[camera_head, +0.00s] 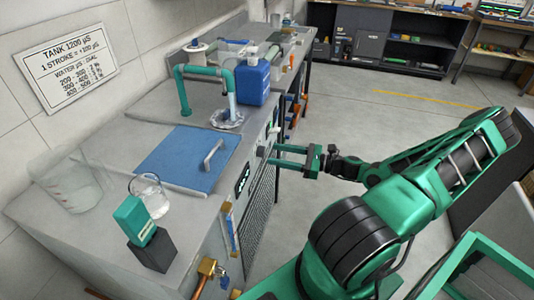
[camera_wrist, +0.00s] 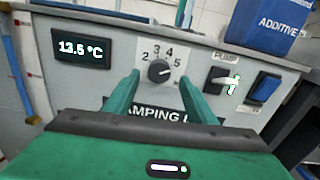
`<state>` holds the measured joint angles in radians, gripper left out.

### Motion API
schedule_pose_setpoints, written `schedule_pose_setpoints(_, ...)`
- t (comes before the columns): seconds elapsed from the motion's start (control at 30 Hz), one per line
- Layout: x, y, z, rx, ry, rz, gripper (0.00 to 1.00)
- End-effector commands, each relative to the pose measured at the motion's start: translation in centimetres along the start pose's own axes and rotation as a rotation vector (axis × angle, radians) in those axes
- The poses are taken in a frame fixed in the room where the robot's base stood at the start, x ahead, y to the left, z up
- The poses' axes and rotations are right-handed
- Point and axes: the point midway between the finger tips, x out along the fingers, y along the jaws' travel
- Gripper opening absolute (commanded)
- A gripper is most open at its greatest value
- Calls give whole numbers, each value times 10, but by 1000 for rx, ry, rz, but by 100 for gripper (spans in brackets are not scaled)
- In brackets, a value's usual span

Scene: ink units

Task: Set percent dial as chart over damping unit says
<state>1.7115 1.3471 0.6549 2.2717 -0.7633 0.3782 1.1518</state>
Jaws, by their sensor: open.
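The percent dial (camera_wrist: 160,71) is a black round knob on the damping unit's front panel (camera_wrist: 205,60), with numbers such as 2, 3, 4 and 5 around it. Its pointer mark is too small to read surely. My gripper (camera_wrist: 159,80) is open, its green fingers on either side of the dial in the picture; contact cannot be told. In the head view my gripper (camera_head: 272,155) points at the unit's front. The chart (camera_head: 66,67) on the wall reads "TANK 1200 µS", "1 STROKE = +100 µS" and water ranges 200-300, 300-400 and 400-500; its dial values are hard to read.
A display (camera_wrist: 82,48) reads 13.5 °C. A pump switch (camera_wrist: 221,80) and a blue rocker (camera_wrist: 266,88) sit right of the dial.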

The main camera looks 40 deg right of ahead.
Motion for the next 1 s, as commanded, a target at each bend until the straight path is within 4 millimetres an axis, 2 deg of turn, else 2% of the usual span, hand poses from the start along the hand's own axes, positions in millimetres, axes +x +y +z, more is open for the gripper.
schedule_pose_setpoints(0.1,19,1,0,1,-1,2,51)
schedule_pose_setpoints(0.3,38,1,0,1,-1,2,51)
schedule_pose_setpoints(0.67,42,0,0,0,1,0,51)
schedule_pose_setpoints(0.83,42,0,0,0,1,0,13)
schedule_pose_setpoints(0.87,42,0,0,0,1,0,10)
schedule_pose_setpoints(1.0,42,0,0,-2,1,-1,10)
